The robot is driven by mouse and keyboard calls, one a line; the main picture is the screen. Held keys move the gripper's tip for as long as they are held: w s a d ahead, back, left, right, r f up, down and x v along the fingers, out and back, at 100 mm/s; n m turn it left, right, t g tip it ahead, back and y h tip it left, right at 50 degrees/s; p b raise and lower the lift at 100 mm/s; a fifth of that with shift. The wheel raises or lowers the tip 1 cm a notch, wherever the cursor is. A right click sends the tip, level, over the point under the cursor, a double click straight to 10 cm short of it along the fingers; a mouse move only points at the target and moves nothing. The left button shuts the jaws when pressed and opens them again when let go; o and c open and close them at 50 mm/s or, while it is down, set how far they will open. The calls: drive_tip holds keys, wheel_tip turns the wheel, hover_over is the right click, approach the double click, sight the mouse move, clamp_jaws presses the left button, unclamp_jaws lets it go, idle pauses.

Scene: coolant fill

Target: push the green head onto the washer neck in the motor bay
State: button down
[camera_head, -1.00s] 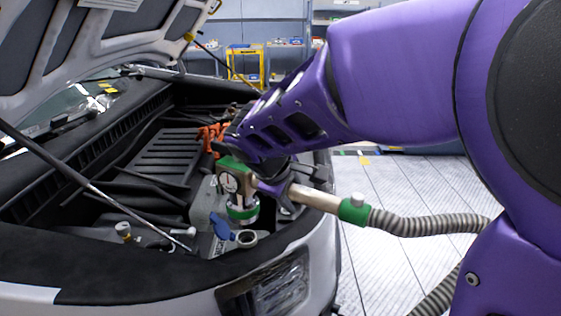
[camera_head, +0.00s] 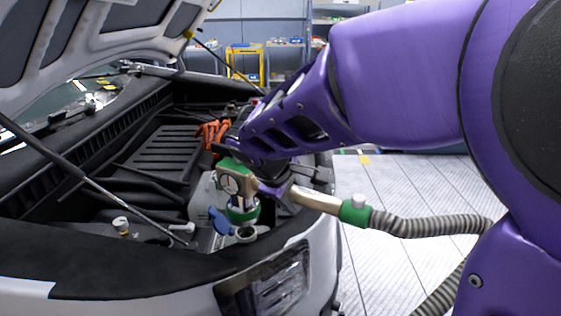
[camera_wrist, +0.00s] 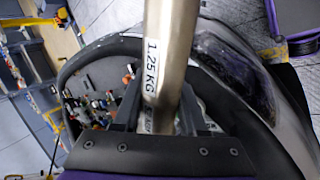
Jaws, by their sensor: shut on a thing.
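The green head (camera_head: 236,165) has a round gauge, a clear section and a green lower ring. It hangs upright in the motor bay in the head view. An open round neck (camera_head: 246,234) shows just below and in front of the ring, with a blue cap (camera_head: 220,222) beside it. The head looks apart from this neck; the depth between them is hard to tell. My gripper (camera_head: 272,188) is shut on the head's metal tube (camera_head: 315,199). In the wrist view the tube (camera_wrist: 170,50), marked 1.25 KG, runs between my fingers; the neck is not seen there.
A ribbed grey hose (camera_head: 430,226) trails right from the tube. A prop rod (camera_head: 85,182) crosses the bay at left under the raised hood (camera_head: 90,40). Orange cables (camera_head: 211,132) lie behind the head. The car's front edge and headlight (camera_head: 265,285) are in front.

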drive_tip(key=shift+f+b, duration=1.25)
drive_tip(key=shift+f, duration=0.55)
idle(0.4)
drive_tip(key=shift+f+b, duration=0.4)
drive_tip(key=shift+f, duration=1.4)
drive_tip(key=shift+c, duration=1.9)
unclamp_jaws()
